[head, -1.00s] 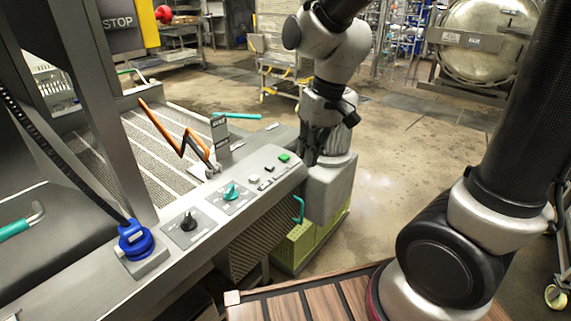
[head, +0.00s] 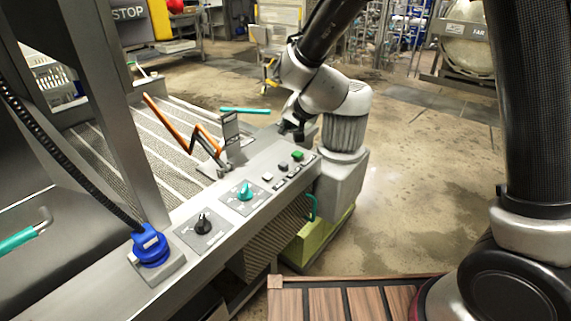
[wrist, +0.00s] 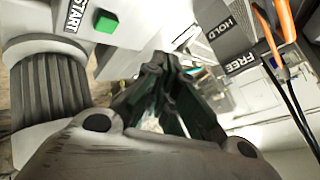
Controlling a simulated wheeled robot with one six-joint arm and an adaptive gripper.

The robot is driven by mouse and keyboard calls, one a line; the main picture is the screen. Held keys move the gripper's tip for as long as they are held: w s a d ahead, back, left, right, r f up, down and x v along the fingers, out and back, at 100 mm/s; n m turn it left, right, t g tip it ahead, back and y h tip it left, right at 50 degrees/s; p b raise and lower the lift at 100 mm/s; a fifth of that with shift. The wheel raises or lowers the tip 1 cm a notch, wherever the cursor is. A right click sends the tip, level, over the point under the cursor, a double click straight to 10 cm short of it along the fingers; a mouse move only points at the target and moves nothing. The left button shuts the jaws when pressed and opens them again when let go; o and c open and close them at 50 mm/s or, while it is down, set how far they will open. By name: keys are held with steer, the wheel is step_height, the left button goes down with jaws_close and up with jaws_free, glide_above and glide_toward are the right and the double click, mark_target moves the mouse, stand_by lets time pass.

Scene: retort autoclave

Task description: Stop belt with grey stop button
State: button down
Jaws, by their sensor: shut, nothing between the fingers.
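The belt's control panel (head: 240,215) runs along the machine's front edge. Near its far end are a green button (head: 298,155), a dark grey button (head: 283,166) and a pale button (head: 267,177); their labels are too small to read in the head view. In the wrist view, the green button (wrist: 106,23) sits beside a START label; no grey button can be made out there. My gripper (head: 293,130) is shut and empty, just beyond the green button, with its fingers pointing down. Its dark fingers also show in the wrist view (wrist: 160,75). Contact cannot be told.
A teal knob (head: 245,192), a black knob (head: 203,224) and a blue plug (head: 150,248) sit along the panel. An orange lever (head: 185,130) and an upright label plate (head: 231,130) rise behind the buttons, close to my gripper. Open floor lies to the right.

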mark_target(286, 163)
steer(key=shift+f, duration=4.45)
steer(key=shift+f, duration=0.35)
steer(key=shift+f, duration=0.55)
steer(key=shift+r, duration=0.95)
